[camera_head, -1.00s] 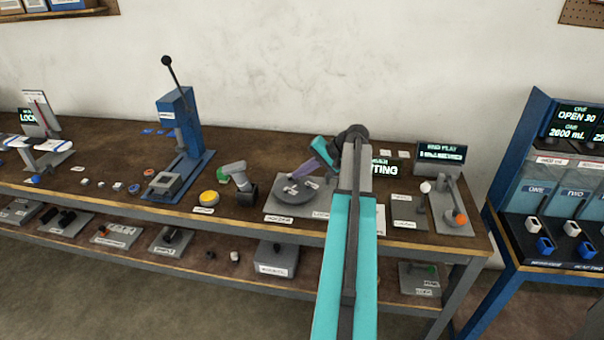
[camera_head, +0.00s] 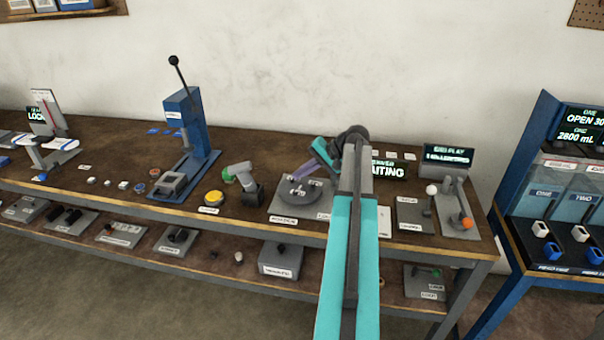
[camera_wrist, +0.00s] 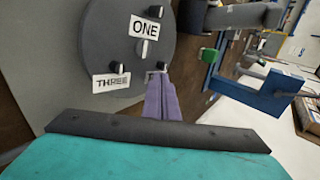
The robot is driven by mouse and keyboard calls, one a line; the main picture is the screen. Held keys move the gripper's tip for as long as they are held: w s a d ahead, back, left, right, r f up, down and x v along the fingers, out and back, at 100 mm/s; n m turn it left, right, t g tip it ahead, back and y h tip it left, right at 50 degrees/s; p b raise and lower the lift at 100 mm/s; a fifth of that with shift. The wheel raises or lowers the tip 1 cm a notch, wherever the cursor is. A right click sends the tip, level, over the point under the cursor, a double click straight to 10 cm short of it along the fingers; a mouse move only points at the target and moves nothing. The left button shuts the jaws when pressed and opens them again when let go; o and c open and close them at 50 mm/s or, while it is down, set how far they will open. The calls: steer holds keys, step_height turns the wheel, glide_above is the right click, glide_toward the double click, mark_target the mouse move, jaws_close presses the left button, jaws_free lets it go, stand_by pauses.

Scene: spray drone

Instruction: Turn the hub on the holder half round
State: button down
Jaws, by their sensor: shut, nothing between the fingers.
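The hub (camera_head: 290,197) is a dark grey disc on the flat grey holder plate (camera_head: 275,211) on the bench. In the wrist view the hub (camera_wrist: 105,50) fills the upper left, with white labels ONE (camera_wrist: 144,27) and THREE (camera_wrist: 111,82) and several small dark pegs with light marks. My gripper (camera_head: 306,170) has purple fingers, shut and empty, reaching down over the hub's back right side. In the wrist view my gripper (camera_wrist: 160,78) ends at the hub's lower rim, close to a dark peg (camera_wrist: 162,66). Whether it touches is unclear. My arm hides the holder's right end.
A grey tool with a green end (camera_head: 240,180) and a yellow button (camera_head: 213,199) stand left of the holder. A blue press (camera_head: 182,125) stands farther left. Right of my arm are a white-knobbed lever (camera_head: 431,190) and an orange-knobbed lever (camera_head: 465,223).

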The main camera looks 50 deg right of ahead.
stand_by(0.4)
steer(key=shift+s+d, duration=0.2)
steer(key=shift+d, duration=0.3)
steer(key=s+d, duration=0.1)
steer(key=d, duration=0.2)
steer(key=shift+s+r+p, duration=0.2)
steer(key=shift+s+p, duration=0.1)
steer(key=shift+s, duration=0.1)
steer(key=s+d+r+p, duration=0.3)
steer(key=d+r, duration=0.2)
steer(key=r, duration=0.1)
steer(key=shift+s+d+r+p, duration=0.2)
steer(key=shift+s+d+p, duration=0.1)
steer(key=shift+d, duration=0.1)
